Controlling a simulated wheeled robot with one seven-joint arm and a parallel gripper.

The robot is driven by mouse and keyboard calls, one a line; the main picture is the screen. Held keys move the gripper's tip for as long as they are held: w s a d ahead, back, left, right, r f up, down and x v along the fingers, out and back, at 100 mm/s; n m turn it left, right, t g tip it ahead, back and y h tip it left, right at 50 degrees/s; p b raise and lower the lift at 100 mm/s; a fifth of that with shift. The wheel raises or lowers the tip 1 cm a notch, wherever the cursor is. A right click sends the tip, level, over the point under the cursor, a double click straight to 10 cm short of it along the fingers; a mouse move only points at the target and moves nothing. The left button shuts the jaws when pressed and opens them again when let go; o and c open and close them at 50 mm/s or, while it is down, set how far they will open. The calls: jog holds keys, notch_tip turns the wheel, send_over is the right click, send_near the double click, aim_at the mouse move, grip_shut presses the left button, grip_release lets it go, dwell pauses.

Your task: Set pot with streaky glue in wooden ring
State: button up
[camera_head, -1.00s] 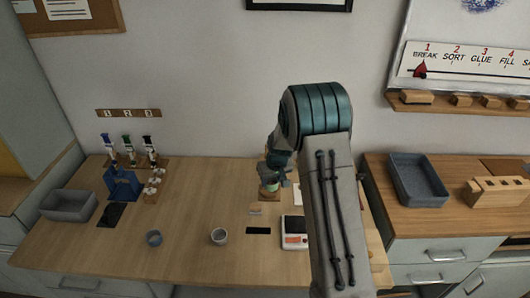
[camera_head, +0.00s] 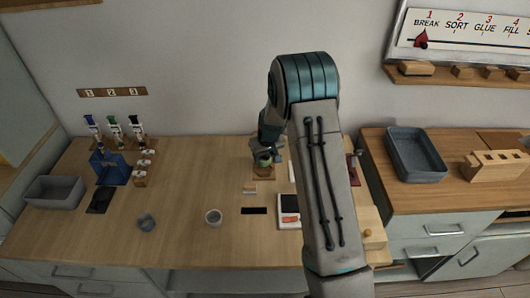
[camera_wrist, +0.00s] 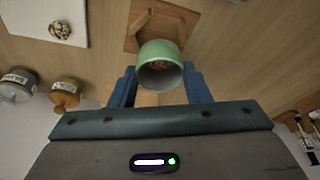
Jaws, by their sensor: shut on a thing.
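A small pale green pot (camera_wrist: 160,62) is between the blue fingers of my gripper (camera_wrist: 160,88) in the wrist view, its open mouth towards the camera. Brown bits show inside it; glue streaks are too small to tell. In the head view my gripper (camera_head: 265,156) holds the green pot (camera_head: 264,162) at the back of the table. A brown wooden square with raised strips (camera_wrist: 138,28) lies just beyond the pot in the wrist view. The pot hides part of it. I cannot tell whether this is the wooden ring, or whether the pot touches it.
A white scale (camera_head: 287,208) and black strip (camera_head: 254,211) lie nearer than the gripper. A blue stand (camera_head: 108,167) is at the left. The table's left middle is clear.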

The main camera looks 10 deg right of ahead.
aim_at(265, 163)
jog(key=shift+f, duration=0.75)
jog(key=shift+r, duration=0.1)
jog(key=shift+f+b, duration=1.45)
jog(key=shift+b, duration=1.4)
dwell(1.9)
dwell(0.3)
jog(key=o, duration=1)
jog(key=shift+o, duration=0.2)
jog(key=shift+s+r, duration=0.1)
jog(key=shift+r, duration=0.05)
jog(key=shift+p+v, duration=0.95)
jog(key=shift+v, duration=1.45)
